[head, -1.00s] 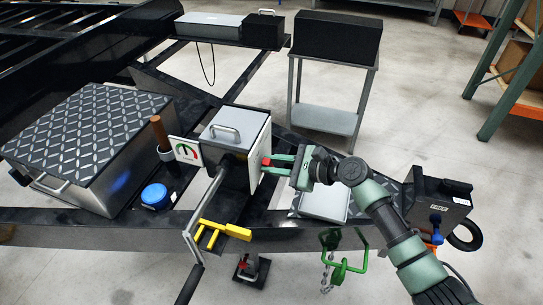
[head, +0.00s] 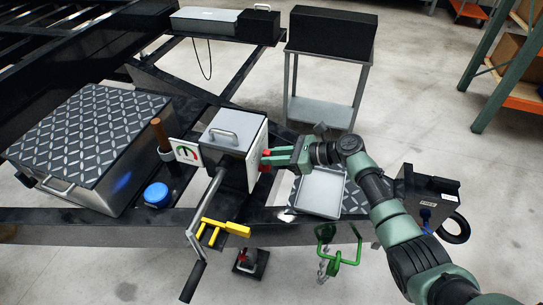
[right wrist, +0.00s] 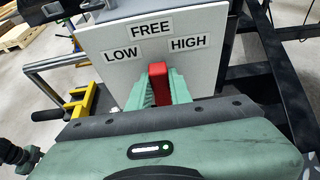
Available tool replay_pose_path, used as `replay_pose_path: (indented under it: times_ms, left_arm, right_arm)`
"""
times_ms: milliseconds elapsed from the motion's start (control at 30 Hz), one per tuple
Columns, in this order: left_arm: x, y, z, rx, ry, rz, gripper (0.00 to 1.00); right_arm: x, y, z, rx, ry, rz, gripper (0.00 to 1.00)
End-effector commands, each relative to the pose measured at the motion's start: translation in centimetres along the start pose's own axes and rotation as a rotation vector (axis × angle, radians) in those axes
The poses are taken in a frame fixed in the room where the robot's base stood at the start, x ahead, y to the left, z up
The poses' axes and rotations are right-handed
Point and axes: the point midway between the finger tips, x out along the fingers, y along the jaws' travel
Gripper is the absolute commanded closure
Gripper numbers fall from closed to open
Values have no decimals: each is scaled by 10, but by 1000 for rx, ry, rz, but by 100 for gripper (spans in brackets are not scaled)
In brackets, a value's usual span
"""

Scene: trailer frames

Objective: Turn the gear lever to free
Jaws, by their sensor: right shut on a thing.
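The gear lever (right wrist: 158,72) is a red handle on the light panel (right wrist: 105,68) on the side of the grey winch box (head: 231,134). In the right wrist view it stands roughly upright in the picture, below the FREE label (right wrist: 152,30) and between the LOW label (right wrist: 121,55) and the HIGH label (right wrist: 188,43). My right gripper (right wrist: 159,88) is shut on the lever, with a green finger on each side of it. In the head view my right gripper (head: 272,159) reaches the box from the right. My left gripper is not in view.
A crank handle (head: 206,219) and a yellow bracket (head: 222,230) are at the box's front left. A metal tray (head: 320,191) lies below my right arm. A black case (head: 430,194) stands to the right. A green hook (head: 340,256) hangs in front.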

Motion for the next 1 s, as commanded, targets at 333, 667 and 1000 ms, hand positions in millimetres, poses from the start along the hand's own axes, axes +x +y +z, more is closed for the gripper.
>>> replay_pose_path:
  times_ms: [333, 667, 1000]
  left_arm:
    - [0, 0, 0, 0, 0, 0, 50]
    - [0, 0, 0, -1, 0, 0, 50]
    - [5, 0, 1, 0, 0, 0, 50]
  right_arm:
    - [0, 0, 0, 0, 1, 1, 61]
    - [-1, 0, 0, -1, 1, -1, 58]
    - [-49, -1, -2, -2, 2, -3, 58]
